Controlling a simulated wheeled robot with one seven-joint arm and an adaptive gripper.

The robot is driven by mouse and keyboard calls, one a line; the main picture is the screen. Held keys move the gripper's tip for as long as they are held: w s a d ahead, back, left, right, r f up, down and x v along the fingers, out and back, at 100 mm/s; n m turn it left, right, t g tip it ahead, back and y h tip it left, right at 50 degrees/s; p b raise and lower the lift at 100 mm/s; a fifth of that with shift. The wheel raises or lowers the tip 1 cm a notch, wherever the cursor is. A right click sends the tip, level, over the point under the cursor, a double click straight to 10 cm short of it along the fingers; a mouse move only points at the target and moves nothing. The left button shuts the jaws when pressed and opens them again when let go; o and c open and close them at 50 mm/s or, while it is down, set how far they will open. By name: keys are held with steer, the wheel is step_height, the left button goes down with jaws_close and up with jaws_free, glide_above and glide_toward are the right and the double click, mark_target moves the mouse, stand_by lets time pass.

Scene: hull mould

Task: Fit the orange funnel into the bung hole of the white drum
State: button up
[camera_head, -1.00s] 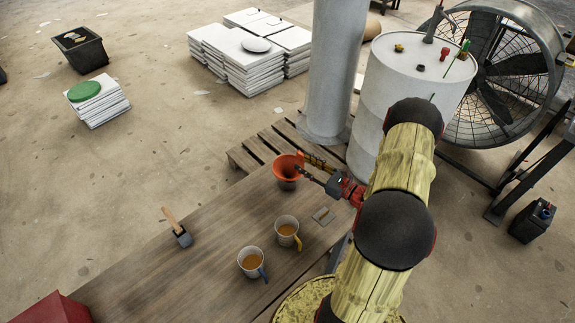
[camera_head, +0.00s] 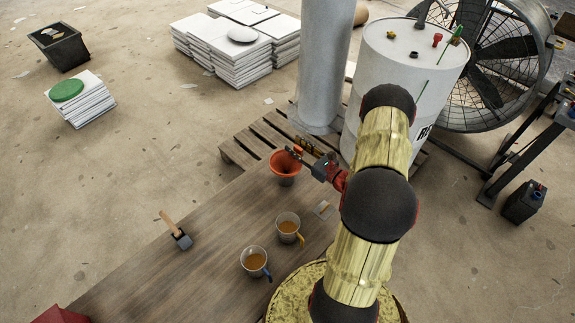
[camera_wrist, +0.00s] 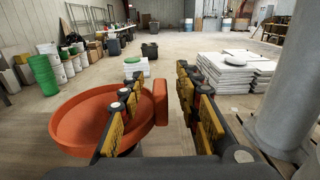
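The orange funnel (camera_head: 285,170) stands with its wide mouth up at the far end of the wooden table. My gripper (camera_head: 298,152) is at the funnel's right rim. In the wrist view, its two fingers (camera_wrist: 161,88) are apart. The left finger overlaps the funnel bowl (camera_wrist: 85,118), and an orange part of the funnel shows between the fingers. I cannot tell whether either finger touches it. The white drum (camera_head: 390,85) stands beyond the table, behind my arm. Its top has a dark round spot (camera_head: 414,54), perhaps the bung hole, a yellow fitting and a red fitting.
A grey column (camera_head: 322,70) stands on the pallet (camera_head: 258,139), left of the drum. A large fan (camera_head: 505,60) stands behind the drum.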

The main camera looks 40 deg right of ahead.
steer(key=w, duration=0.3)
steer(key=shift+w+a+r, duration=0.1)
steer(key=shift+w+r, duration=0.05)
steer(key=shift+w, duration=0.1)
steer(key=shift+c, duration=1.1)
jaws_close()
